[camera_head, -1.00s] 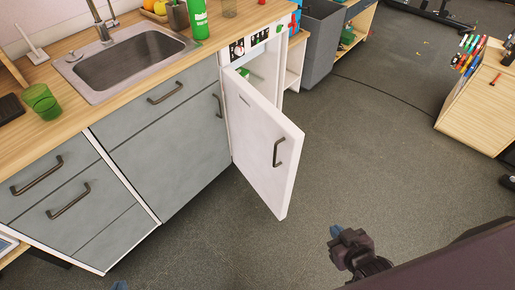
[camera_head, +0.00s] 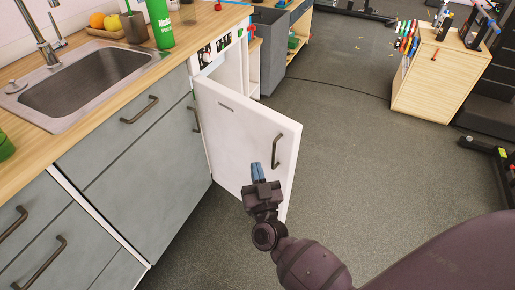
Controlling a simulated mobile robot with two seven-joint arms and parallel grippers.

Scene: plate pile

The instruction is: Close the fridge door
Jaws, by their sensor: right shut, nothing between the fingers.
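The white fridge door (camera_head: 238,132) stands open in the middle of the head view, swung out from the fridge (camera_head: 232,62) under the counter. Its dark handle (camera_head: 275,151) is near the door's free edge. My right gripper (camera_head: 257,172) is shut and empty, with its blue fingertips in front of the door's outer face, left of and below the handle. I cannot tell whether the fingertips touch the door. The right arm covers the door's lower edge. My left gripper is not in view.
Grey cabinets (camera_head: 130,150) with handles stand left of the fridge, under a wooden counter (camera_head: 40,155) with a sink (camera_head: 90,82). A green bottle (camera_head: 160,24) stands on the counter. A wooden box (camera_head: 440,80) is at the right. The grey floor (camera_head: 370,150) between is clear.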

